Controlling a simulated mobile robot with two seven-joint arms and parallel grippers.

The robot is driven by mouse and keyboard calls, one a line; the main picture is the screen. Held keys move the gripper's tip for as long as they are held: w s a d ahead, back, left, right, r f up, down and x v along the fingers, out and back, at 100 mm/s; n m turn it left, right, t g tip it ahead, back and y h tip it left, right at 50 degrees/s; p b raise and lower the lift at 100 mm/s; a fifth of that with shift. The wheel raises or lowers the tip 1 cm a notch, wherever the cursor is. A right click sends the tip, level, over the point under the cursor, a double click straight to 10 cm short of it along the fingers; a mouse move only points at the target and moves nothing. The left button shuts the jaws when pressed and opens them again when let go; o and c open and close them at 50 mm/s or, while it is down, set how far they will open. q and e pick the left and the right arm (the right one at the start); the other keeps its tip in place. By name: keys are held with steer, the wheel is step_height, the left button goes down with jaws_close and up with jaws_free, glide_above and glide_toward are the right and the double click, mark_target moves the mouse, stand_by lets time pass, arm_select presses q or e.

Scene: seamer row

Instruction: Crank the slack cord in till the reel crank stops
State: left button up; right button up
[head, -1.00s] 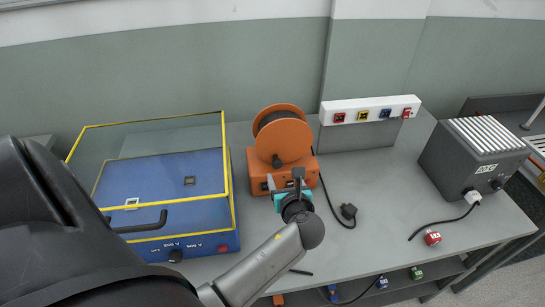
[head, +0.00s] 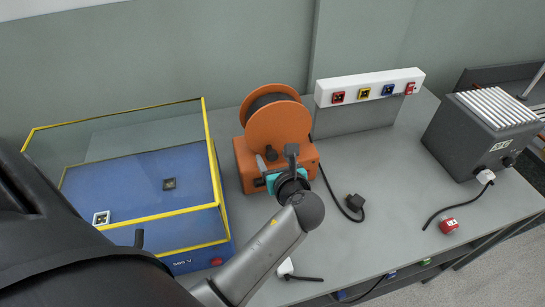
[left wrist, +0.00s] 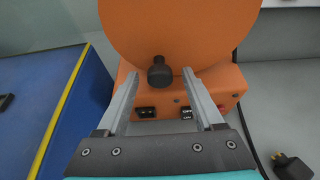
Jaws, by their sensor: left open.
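The orange cord reel (head: 277,125) stands on the grey bench, its round face turned toward me. Its crank knob (left wrist: 160,73), dark and stubby, sticks out low on the reel face; in the head view the knob (head: 271,153) shows just above my gripper. My left gripper (head: 277,160) is open in front of the reel. In the left wrist view its fingers (left wrist: 155,85) stand on either side of the knob, with gaps on both sides. A dark cord ends in a black plug (head: 355,202) on the bench right of the reel. My right gripper is not in view.
A blue case with a yellow-edged clear cover (head: 205,150) stands close left of the reel. A white socket strip (head: 325,92) is behind right, and a dark grey ribbed box (head: 475,135) at right. Bench between is clear.

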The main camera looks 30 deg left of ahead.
arm_select(q)
jaws_close()
stand_by(0.4)
stand_by(0.9)
